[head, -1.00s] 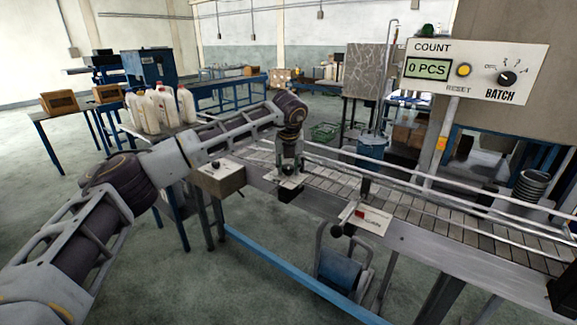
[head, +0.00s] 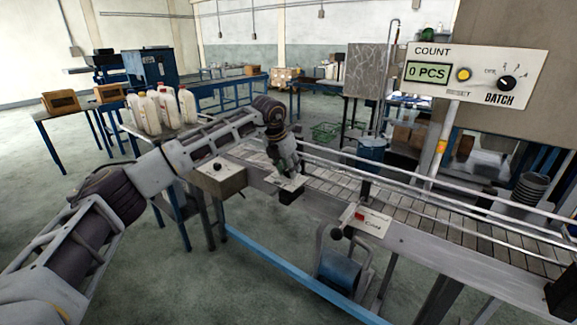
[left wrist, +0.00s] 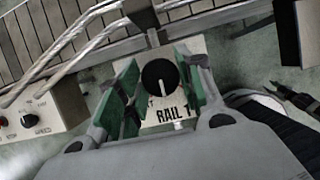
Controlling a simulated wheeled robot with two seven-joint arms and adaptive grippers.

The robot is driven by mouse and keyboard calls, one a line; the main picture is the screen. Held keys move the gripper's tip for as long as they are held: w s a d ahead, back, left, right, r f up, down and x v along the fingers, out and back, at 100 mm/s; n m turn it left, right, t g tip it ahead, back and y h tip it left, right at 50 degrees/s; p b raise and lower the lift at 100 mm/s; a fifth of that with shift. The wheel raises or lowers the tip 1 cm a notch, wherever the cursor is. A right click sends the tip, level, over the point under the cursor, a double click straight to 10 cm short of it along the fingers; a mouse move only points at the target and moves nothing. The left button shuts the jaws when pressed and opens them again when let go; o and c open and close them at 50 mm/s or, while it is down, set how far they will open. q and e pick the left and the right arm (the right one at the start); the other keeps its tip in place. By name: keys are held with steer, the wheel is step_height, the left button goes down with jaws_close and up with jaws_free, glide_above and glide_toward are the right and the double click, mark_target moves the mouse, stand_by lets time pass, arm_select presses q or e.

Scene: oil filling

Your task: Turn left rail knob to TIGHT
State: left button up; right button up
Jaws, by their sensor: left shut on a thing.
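The left rail knob (left wrist: 160,77) is round and black with a white pointer line. In the head view my left gripper (head: 289,172) is tilted over the same plate (head: 291,184) at the conveyor's near side and covers the knob. My right gripper is not in view.
The conveyor (head: 330,180) has metal guide rails above its slats. White bottles (head: 160,107) stand on a table behind my left arm.

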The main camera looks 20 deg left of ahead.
arm_select(q)
steer(key=m+g+h+p, duration=0.1)
steer(key=m+p, duration=0.1)
steer(key=m, duration=0.2)
steer(key=shift+a+r+p, duration=0.1)
steer(key=shift+a+p, duration=0.05)
steer(key=shift+p, duration=0.15)
steer(key=shift+w+m+g+h+p, duration=0.1)
steer(key=shift+m+g+h+p, duration=0.25)
steer(key=shift+m+p, duration=0.65)
steer(key=shift+m+g+h+p, duration=0.35)
steer(key=shift+m, duration=1.15)
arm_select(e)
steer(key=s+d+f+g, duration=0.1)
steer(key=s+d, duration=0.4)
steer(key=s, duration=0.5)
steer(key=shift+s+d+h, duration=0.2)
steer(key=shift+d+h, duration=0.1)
arm_select(q)
steer(key=o, duration=1)
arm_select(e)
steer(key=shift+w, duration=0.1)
